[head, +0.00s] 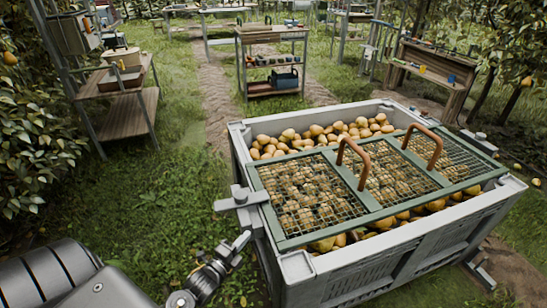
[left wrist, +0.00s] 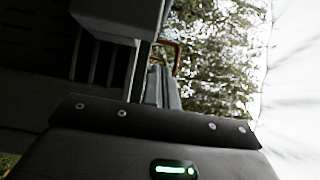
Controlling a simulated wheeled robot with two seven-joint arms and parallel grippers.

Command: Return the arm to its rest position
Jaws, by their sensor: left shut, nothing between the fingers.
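My left arm enters the head view from the bottom left. Its gripper (head: 240,241) is shut and empty, beside the near left corner of the large grey bin (head: 292,266). In the left wrist view the shut fingers (left wrist: 160,84) show beyond the dark gripper housing, with the bin's shaded wall to the left. I cannot tell whether the gripper touches the bin. My right gripper is not in view.
The bin is full of pears (head: 320,136) under a green-framed mesh lid (head: 262,190) with two copper-coloured handles (head: 355,150). A wooden workbench (head: 118,80) stands at the upper left. Grass left of the bin is open.

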